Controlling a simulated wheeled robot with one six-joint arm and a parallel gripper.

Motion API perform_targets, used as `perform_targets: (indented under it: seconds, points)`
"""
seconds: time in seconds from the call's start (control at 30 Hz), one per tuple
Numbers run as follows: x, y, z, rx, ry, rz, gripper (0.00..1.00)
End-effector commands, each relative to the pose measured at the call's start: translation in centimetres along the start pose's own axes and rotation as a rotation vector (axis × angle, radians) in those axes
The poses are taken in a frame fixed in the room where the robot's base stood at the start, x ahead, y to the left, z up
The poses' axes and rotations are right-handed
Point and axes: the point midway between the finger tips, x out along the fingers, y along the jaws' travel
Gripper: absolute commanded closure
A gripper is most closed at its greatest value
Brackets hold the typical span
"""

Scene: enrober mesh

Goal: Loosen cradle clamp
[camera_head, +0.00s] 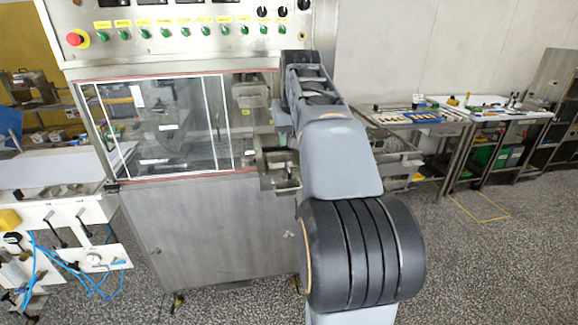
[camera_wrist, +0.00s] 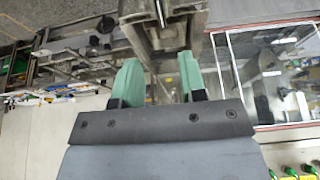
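In the wrist view my gripper (camera_wrist: 158,72) has two green finger pads set apart, with a clear gap and nothing held between them. A grey metal bracket (camera_wrist: 150,38) with a slot lies just beyond the fingertips; it may be the cradle clamp, but I cannot tell for sure. I cannot tell whether the fingers touch it. In the head view a metal cradle-like fitting (camera_head: 275,168) sticks out at the right end of the machine, beside my arm. My arm hides my gripper and part of that end in the head view.
The steel machine (camera_head: 220,235) has a clear-windowed enclosure (camera_head: 165,120) and a control panel (camera_head: 180,35) with a red stop button above. A white conveyor (camera_head: 60,168) stands at left. Benches with trays (camera_head: 415,118) stand at right. Speckled floor is free at lower right.

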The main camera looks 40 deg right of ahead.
Motion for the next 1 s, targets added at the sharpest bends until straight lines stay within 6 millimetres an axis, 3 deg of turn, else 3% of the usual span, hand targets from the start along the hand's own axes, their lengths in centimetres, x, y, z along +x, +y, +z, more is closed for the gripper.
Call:
perform_targets:
  seconds: [0.5, 0.7, 1.0]
  points:
    - [9.4, -0.1, 0.1, -0.001, -0.002, -0.001, 0.62]
    - [11.6, -0.1, 0.0, -0.001, -0.001, -0.001, 0.62]
    - [12.5, -0.1, 0.0, -0.001, 0.001, 0.000, 0.62]
